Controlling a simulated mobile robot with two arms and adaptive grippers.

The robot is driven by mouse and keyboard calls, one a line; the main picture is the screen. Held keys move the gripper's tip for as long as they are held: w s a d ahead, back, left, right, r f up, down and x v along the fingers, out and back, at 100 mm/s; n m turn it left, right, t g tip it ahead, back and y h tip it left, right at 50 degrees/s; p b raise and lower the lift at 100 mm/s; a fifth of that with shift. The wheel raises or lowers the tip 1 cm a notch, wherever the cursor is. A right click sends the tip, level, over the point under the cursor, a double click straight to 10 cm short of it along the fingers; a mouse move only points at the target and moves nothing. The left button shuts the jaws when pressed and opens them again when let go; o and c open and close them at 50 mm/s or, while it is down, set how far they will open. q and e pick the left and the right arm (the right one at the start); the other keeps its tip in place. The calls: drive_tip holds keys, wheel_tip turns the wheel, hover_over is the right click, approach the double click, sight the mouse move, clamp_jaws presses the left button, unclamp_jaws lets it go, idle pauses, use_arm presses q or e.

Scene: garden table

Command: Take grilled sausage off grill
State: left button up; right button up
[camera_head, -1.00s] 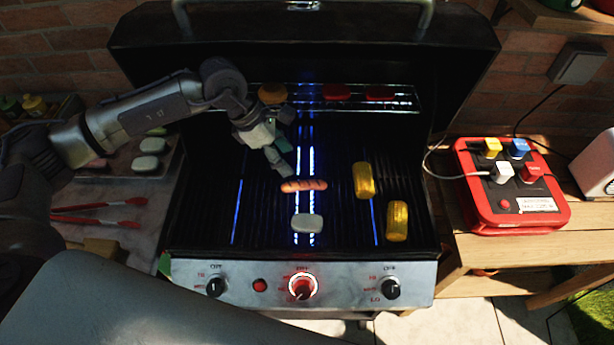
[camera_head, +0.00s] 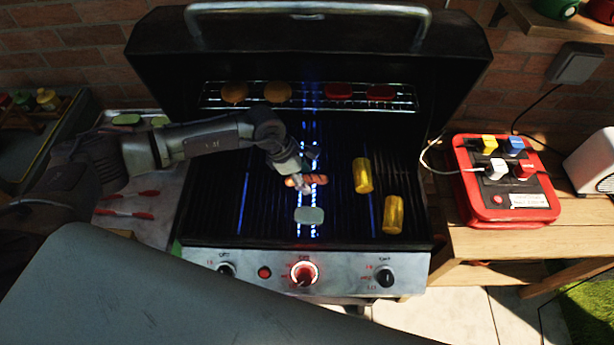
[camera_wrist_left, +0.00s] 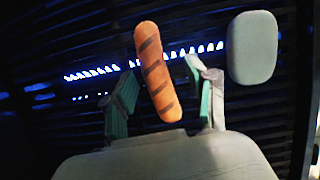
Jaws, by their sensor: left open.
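The grilled sausage (camera_head: 308,180), orange-brown with dark grill marks, lies on the main grate of the grill (camera_head: 215,205). In the left wrist view the sausage (camera_wrist_left: 157,72) lies between the two fingers of my left gripper (camera_wrist_left: 163,100), with gaps on both sides. My left gripper (camera_head: 303,178) is open over the sausage in the head view and partly covers it. My right gripper is not in view.
A pale oval piece (camera_head: 309,215) lies just in front of the sausage. Two yellow corn pieces (camera_head: 362,175) (camera_head: 392,214) lie to the right. Buns and red patties (camera_head: 338,91) sit on the upper rack. A red box (camera_head: 505,180) stands on the wooden table at right.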

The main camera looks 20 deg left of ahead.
use_arm(q)
drive_tip(key=shift+f+b, duration=0.25)
drive_tip(key=shift+b, duration=0.1)
idle(0.4)
drive_tip(key=shift+c, duration=0.3)
drive_tip(key=shift+s, duration=0.1)
clamp_jaws()
